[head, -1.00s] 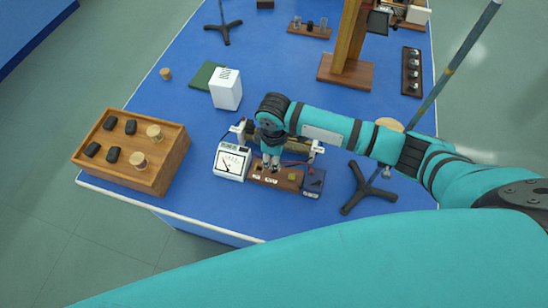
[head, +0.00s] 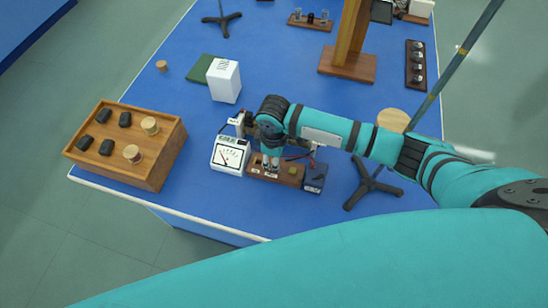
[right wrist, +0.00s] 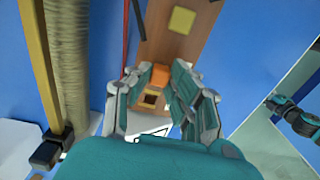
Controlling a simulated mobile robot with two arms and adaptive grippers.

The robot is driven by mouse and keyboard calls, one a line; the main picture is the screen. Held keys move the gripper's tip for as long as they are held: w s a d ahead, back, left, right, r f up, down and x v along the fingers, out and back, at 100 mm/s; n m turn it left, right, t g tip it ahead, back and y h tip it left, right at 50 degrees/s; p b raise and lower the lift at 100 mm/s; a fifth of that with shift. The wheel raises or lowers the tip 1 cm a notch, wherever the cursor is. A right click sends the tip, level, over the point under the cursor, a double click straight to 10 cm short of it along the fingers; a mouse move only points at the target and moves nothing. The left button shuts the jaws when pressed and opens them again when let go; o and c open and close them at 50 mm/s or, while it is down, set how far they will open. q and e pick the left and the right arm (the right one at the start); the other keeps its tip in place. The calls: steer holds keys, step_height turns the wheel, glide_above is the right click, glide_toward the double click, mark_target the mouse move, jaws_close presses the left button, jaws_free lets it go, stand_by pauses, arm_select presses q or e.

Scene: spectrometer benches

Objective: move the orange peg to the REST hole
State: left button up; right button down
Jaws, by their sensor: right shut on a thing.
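The orange peg (right wrist: 160,76) shows between the fingertips of my right gripper (right wrist: 157,82) in the right wrist view, and the gripper is shut on it. A dark square hole (right wrist: 150,98) lies beside the peg in the wooden board (right wrist: 148,45). In the head view my right gripper (head: 270,168) is low over this board (head: 290,175), and the fingers hide the peg. I cannot tell whether the peg is clear of the board or in a hole. The label lettering is too small to read. A teal and dark arm part (right wrist: 302,122), seemingly my left gripper, shows small at the right wrist view's edge.
A white dial meter (head: 229,155) stands left of the board, a dark box (head: 315,178) right of it. A yellow block (right wrist: 181,20) sits on the board. A wooden tray (head: 160,176) stands at left, a black tripod foot (head: 370,185) at right. The front table edge is close.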

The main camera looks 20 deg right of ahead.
steer(key=c, duration=1.1)
jaws_free()
step_height(320, 180, up, 7)
steer(key=shift+r, duration=0.2)
steer(key=shift+r, duration=0.1)
